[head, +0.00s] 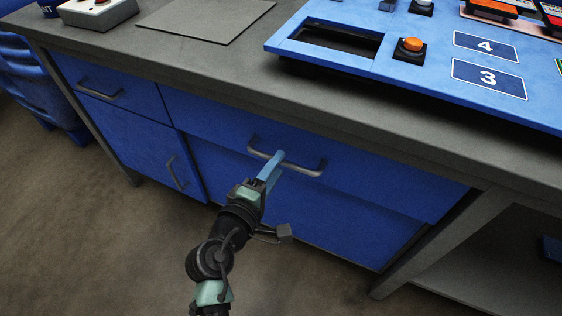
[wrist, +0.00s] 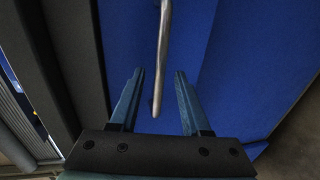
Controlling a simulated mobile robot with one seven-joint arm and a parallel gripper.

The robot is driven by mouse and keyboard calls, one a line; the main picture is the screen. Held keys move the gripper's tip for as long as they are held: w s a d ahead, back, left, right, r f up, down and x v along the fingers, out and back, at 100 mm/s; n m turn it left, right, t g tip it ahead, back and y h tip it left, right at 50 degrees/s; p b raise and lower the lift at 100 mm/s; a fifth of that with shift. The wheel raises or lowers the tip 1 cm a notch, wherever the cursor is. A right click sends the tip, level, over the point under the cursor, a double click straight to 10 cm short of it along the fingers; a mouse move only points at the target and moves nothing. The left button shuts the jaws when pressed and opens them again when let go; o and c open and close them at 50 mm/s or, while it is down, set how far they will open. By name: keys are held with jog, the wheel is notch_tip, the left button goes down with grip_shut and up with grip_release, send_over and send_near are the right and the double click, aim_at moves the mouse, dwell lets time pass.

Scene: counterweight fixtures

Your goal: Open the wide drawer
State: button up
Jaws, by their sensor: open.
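The wide drawer (head: 375,185) is the long blue front under the grey worktop, and it looks closed. Its grey bar handle (head: 303,170) runs across the middle of the front. My gripper (head: 277,158) is at the handle, left of its middle, with blue fingers pointing at the drawer. In the wrist view the handle (wrist: 163,50) lies between the two spread fingers of my gripper (wrist: 160,72), with gaps visible on both sides. The drawer front (wrist: 125,35) fills the view behind it. I cannot tell whether a finger touches the handle.
A narrow drawer (head: 110,85) and a cupboard door (head: 140,150), each with a handle, are at the left. The worktop (head: 190,55) overhangs the fronts. On it is a blue panel (head: 420,85) with an orange button (head: 411,45). A table leg (head: 430,245) stands at the right.

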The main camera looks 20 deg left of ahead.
jog(key=shift+x, duration=1.55)
jog(key=shift+c, duration=0.3)
grip_shut()
